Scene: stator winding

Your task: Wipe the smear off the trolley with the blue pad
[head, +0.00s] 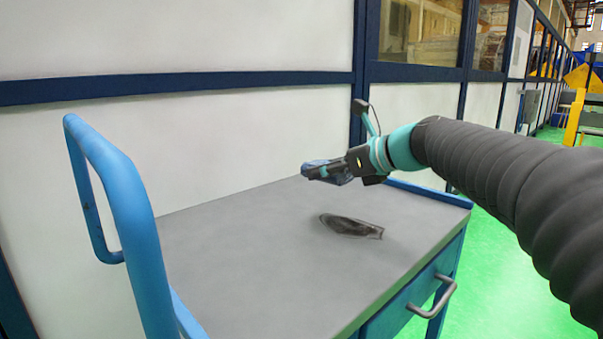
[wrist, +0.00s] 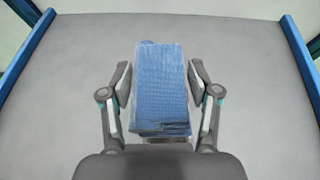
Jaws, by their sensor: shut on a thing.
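My gripper (head: 318,173) is shut on the blue pad (head: 341,178) and holds it over the back part of the trolley's grey top (head: 230,240). In the wrist view the pad (wrist: 160,85) sits between the two fingers of my gripper (wrist: 159,79). A dark brown-black smear (head: 350,226) lies on the top, below and slightly right of the pad in the head view. The pad appears apart from the smear. I cannot tell if the pad touches the top. The smear is not visible in the wrist view.
The trolley's blue handle (head: 125,210) rises at the left. A low blue rim (head: 430,192) edges the far right side. A drawer with a metal handle (head: 433,297) is at the front right. A white wall with blue rails stands behind. The rest of the top is clear.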

